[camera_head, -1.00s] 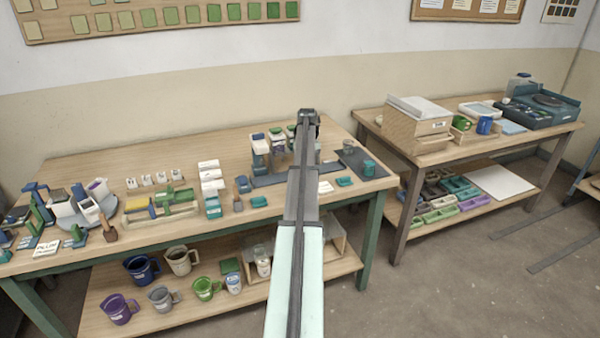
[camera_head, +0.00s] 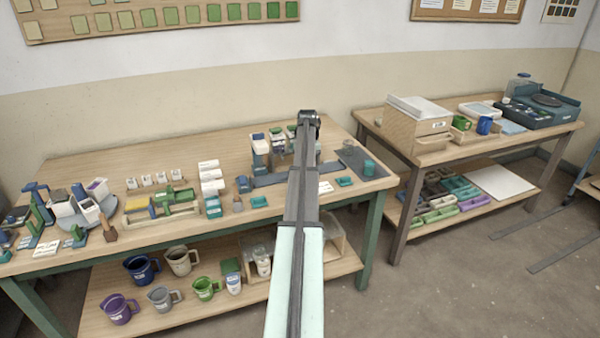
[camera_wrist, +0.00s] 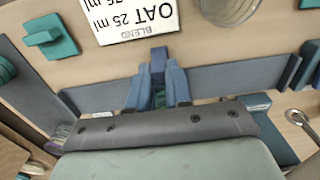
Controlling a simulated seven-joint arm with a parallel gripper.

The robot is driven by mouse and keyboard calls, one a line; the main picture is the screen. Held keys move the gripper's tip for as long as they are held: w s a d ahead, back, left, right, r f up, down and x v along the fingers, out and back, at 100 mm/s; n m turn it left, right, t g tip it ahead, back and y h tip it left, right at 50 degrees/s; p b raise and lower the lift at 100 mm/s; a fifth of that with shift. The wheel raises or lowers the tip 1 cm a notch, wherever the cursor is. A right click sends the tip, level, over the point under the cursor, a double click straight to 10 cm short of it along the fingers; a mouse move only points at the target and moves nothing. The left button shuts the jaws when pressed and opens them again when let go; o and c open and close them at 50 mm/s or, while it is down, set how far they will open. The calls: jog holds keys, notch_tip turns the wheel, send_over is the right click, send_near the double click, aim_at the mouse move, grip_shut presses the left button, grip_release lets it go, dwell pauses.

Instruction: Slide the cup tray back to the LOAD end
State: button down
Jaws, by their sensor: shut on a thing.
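In the wrist view my gripper (camera_wrist: 159,92) is shut on a small dark green piece, apparently the cup tray's grip, between its blue fingers. A long slate-blue strip (camera_wrist: 225,80) runs left and right past the fingers; I cannot tell whether it is the tray or its track. A clear cup (camera_wrist: 229,8) shows partly at the top edge, beyond the fingers. In the head view my arm hides the gripper and the middle of the slate-blue strip (camera_head: 270,180). A grey plate (camera_head: 352,160) lies to the right. No LOAD mark is readable.
A white card reading BLEND OAT 25 ml (camera_wrist: 130,15) lies just beyond my fingers. A teal block (camera_wrist: 50,37) is at left. A metal ring-ended piece (camera_wrist: 297,117) is at right. A bottle dispenser stand (camera_head: 260,150) is left of my arm.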

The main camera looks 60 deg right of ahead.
jog(key=shift+s+d, duration=3.85)
jog(key=shift+d, duration=0.05)
jog(key=shift+s+d, duration=0.1)
jog(key=shift+s+d, duration=1.4)
jog(key=shift+s, duration=0.05)
jog(key=c, duration=1.1)
grip_release()
notch_tip(320, 180, up, 7)
